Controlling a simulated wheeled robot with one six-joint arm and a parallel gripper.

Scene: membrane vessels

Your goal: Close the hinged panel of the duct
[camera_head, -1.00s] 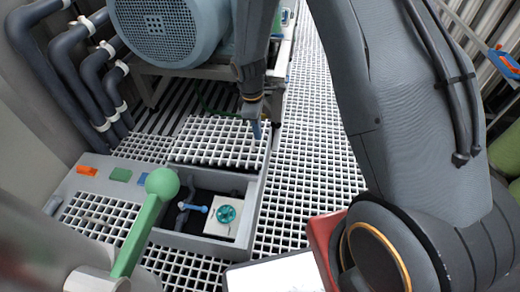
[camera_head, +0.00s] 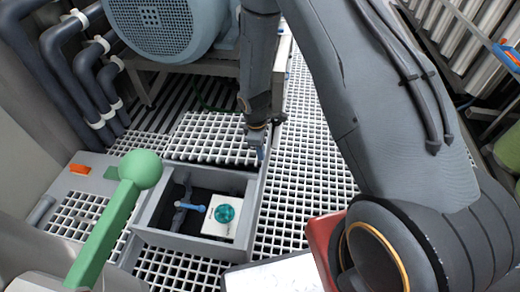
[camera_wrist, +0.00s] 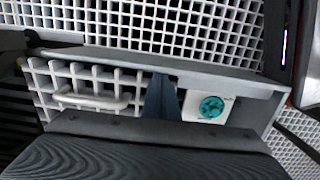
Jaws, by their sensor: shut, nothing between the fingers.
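The duct is a grey-framed opening (camera_head: 190,243) in the floor, and its inside is uncovered. The hinged panel, a white grating (camera_head: 205,138), is at the far edge of the opening; its exact tilt is hard to tell. In the wrist view a grating with a pale handle (camera_wrist: 92,102) shows at the left. My gripper (camera_head: 259,151) is shut and empty near the panel's right edge. In the wrist view its dark fingers (camera_wrist: 161,98) overlap the grating's right end; contact cannot be told.
Inside the opening are a white box with a teal knob (camera_head: 225,213) and a blue-handled valve (camera_head: 188,205). A green ball-ended lever (camera_head: 115,215) stands in the left foreground. A blue motor (camera_head: 165,28) on a stand is behind. White floor grating (camera_head: 300,150) is clear at right.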

